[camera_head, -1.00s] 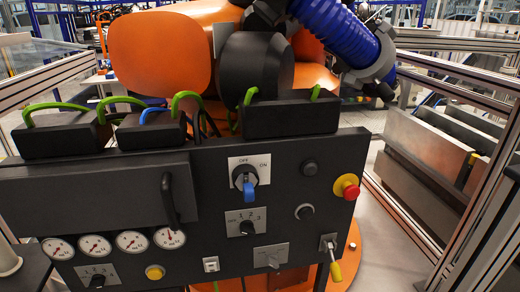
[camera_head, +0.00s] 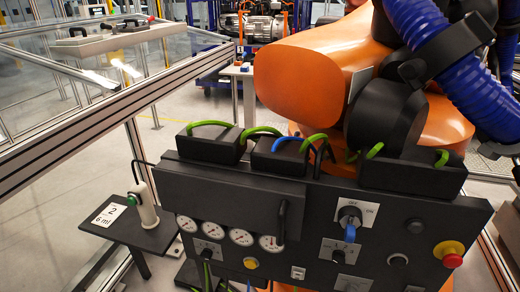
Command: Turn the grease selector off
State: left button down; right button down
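A dark control panel (camera_head: 410,215) stands at the lower right, in front of an orange robot arm. No label reading grease is legible, so I cannot tell which knob is the grease selector. A rotary switch with a blue handle (camera_head: 350,232) sits on a white OFF/ON plate, its handle pointing down. Below it is a black numbered selector knob (camera_head: 338,256). Another black selector knob (camera_head: 207,254) sits under the gauges at the panel's left. The exact settings of both knobs are too small to read. Neither of my grippers is in view.
A small dark side table (camera_head: 122,228) left of the panel carries a card (camera_head: 109,214) reading "2, 6 ml" and a pale cylindrical device (camera_head: 146,206). A red emergency button (camera_head: 450,253) is at the panel's right. An aluminium frame (camera_head: 100,130) runs along the left.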

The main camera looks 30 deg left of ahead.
aim_at(206, 255)
jog(key=u, duration=1.3)
